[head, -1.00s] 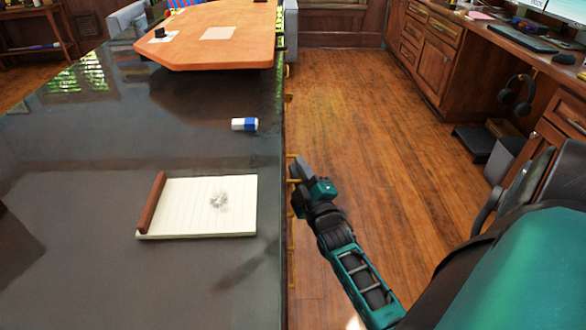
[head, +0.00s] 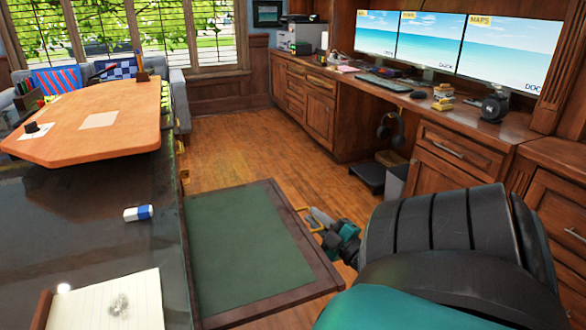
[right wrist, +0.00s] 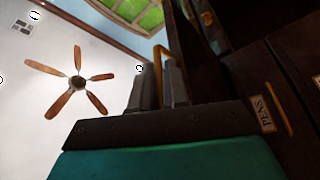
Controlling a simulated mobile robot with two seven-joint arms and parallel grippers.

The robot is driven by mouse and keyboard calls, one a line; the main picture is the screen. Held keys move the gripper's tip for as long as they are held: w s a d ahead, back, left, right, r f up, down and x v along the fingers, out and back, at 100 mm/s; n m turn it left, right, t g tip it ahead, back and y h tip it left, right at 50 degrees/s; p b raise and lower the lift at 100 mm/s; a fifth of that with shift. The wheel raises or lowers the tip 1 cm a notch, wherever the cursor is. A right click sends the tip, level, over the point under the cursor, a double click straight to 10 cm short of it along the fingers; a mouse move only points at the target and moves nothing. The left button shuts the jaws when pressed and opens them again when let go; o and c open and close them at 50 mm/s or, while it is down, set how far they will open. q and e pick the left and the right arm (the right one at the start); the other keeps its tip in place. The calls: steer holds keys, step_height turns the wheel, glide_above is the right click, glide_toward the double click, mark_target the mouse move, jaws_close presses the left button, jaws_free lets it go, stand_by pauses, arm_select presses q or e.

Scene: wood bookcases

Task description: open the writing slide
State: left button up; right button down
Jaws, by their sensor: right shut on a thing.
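The writing slide (head: 245,250), a dark-framed board with a green inset, sticks out to the right from the side of the dark desk (head: 90,210). Its gold handle (head: 306,216) is on the outer right edge. My right gripper (head: 316,222) is shut on this handle, with my teal and black arm coming from the lower right. In the right wrist view the two grey fingers (right wrist: 158,85) stand close around a gold handle (right wrist: 160,62). My left gripper is in neither view.
A notepad (head: 140,300) and a blue-and-white eraser (head: 139,213) lie on the desk top. A raised orange wood board (head: 60,125) stands farther back. Open wooden floor (head: 230,155) lies beyond the slide, with cabinets (head: 450,150) and monitors along the right.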

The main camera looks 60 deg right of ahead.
steer(key=shift+s+d+r, duration=0.1)
steer(key=shift+s+d, duration=0.5)
steer(key=shift+d, duration=0.2)
steer(key=c, duration=1.2)
jaws_free()
steer(key=shift+a, duration=0.1)
steer(key=p+v, duration=0.1)
steer(key=v, duration=1.2)
